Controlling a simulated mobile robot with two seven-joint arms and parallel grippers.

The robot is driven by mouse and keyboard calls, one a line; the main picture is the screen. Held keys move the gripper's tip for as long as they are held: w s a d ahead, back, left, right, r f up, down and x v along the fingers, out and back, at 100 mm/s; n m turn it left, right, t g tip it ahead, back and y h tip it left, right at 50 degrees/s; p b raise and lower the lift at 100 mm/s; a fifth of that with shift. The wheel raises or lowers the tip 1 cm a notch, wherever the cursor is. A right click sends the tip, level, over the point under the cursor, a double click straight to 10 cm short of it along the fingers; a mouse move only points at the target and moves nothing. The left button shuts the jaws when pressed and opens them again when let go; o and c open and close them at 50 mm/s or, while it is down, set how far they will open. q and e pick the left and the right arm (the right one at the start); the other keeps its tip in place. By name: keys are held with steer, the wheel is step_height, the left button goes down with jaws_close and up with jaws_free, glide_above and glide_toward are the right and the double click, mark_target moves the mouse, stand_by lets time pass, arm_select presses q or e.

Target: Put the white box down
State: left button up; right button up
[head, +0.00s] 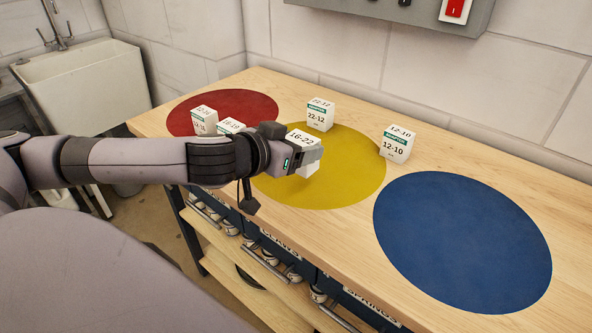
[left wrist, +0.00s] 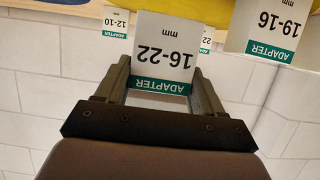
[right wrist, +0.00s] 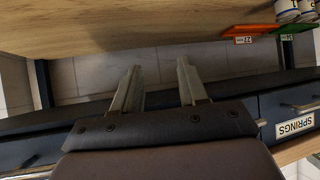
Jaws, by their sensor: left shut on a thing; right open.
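My left gripper (head: 306,160) is shut on a white box labelled 16-22 (head: 303,141). It holds the box over the yellow circle (head: 345,180) on the wooden bench. The left wrist view shows the box (left wrist: 165,45) between both fingers, with its green ADAPTER band near the palm. I cannot tell whether the box touches the bench. My right gripper (right wrist: 160,68) is open and empty in the right wrist view; it is outside the head view.
White boxes labelled 22-12 (head: 320,115) and 12-10 (head: 397,145) stand behind and right of the yellow circle. Two more (head: 204,121) stand at the red circle (head: 252,105), partly behind my left arm. The blue circle (head: 460,240) is clear. Drawers sit below the bench front.

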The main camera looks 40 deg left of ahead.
arm_select(q)
step_height(320, 180, down, 4)
steer(key=shift+f+b, duration=0.1)
steer(key=shift+b, duration=0.35)
steer(key=shift+f, duration=0.3)
steer(key=shift+f, duration=0.3)
steer(key=o, duration=1.1)
steer(key=shift+r, duration=0.1)
steer(key=shift+r, duration=0.1)
